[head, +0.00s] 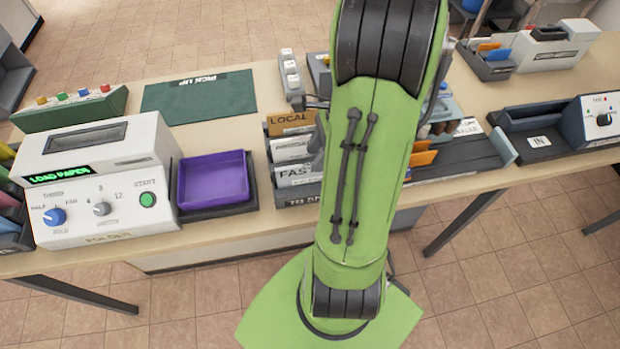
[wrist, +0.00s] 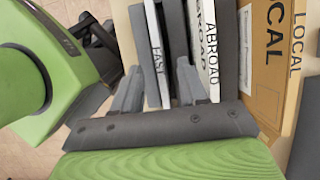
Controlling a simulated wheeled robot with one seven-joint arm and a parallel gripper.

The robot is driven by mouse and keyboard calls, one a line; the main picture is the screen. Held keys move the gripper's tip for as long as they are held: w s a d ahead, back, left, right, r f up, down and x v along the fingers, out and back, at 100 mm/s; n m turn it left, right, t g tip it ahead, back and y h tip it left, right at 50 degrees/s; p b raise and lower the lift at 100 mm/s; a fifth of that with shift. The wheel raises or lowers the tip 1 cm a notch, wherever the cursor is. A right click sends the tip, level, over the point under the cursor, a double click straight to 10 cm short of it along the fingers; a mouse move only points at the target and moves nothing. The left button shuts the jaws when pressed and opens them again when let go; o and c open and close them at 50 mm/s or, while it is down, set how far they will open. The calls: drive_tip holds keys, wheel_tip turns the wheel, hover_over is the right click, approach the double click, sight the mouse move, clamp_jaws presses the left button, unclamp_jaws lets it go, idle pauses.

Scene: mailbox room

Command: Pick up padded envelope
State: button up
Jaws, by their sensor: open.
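I cannot pick out a padded envelope with certainty; a tan, cardboard-coloured piece marked LOCAL (wrist: 268,62) stands upright at the right of the wrist view and at the back of the sorter in the head view (head: 290,122). My gripper (wrist: 157,72) is open over the sorter slots. Its fingers show on either side of the white FAST card (wrist: 156,55); whether they touch it is unclear. The white ABROAD card (wrist: 207,50) stands just right of the right finger. In the head view my arm hides most of the gripper.
A purple tray (head: 213,180) and a white folding machine (head: 100,175) stand left of the sorter. A green PICK UP mat (head: 199,96) lies behind them, clear. A dark IN tray (head: 538,125) and scale-like device (head: 600,118) are at the right.

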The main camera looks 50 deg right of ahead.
sight(311, 163)
drive_tip(key=x, duration=0.3)
drive_tip(key=shift+a, duration=0.1)
drive_tip(key=shift+f, duration=0.2)
drive_tip(key=shift+c, duration=0.3)
clamp_jaws()
